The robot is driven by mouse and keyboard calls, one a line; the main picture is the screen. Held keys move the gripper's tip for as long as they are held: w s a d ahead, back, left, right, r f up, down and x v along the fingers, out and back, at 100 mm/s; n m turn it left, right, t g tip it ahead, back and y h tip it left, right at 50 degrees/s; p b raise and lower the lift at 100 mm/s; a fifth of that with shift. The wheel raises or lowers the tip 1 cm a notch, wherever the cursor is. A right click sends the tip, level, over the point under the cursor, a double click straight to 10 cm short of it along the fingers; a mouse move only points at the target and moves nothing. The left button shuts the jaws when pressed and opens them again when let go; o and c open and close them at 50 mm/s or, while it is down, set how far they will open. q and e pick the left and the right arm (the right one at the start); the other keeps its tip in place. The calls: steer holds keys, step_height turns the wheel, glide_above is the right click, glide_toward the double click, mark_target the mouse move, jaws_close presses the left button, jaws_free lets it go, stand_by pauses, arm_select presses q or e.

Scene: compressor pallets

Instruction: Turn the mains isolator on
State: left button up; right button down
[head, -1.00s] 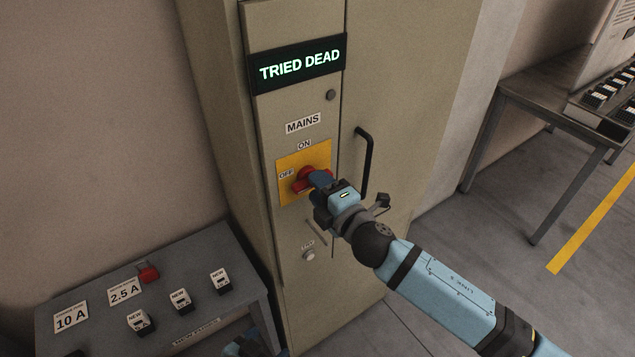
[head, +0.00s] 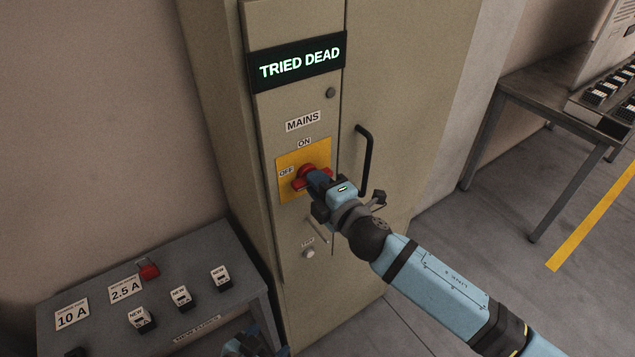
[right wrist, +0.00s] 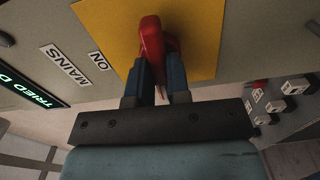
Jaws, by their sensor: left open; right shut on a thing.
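The mains isolator is a red rotary handle (head: 304,178) on a yellow plate (head: 288,160) on the cabinet front, with ON marked above and OFF at the left. My right gripper (head: 318,181) is shut on the red handle. The right wrist view shows the red handle (right wrist: 152,45) between the two blue fingers (right wrist: 158,80). In the head view the gripper hides part of the handle, so its exact angle is hard to tell. My left gripper (head: 254,342) is low at the bottom edge, beside the grey bench, away from the isolator.
A lit TRIED DEAD sign (head: 298,62) is above the isolator. A black door handle (head: 364,160) stands out just right of my right gripper. A grey bench (head: 215,300) with fuses and a red block (head: 148,269) is at lower left. A table (head: 535,105) stands at right.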

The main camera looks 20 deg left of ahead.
steer(key=shift+m+p, duration=1.95)
steer(key=shift+m, duration=6.65)
steer(key=c, duration=1.1)
jaws_free()
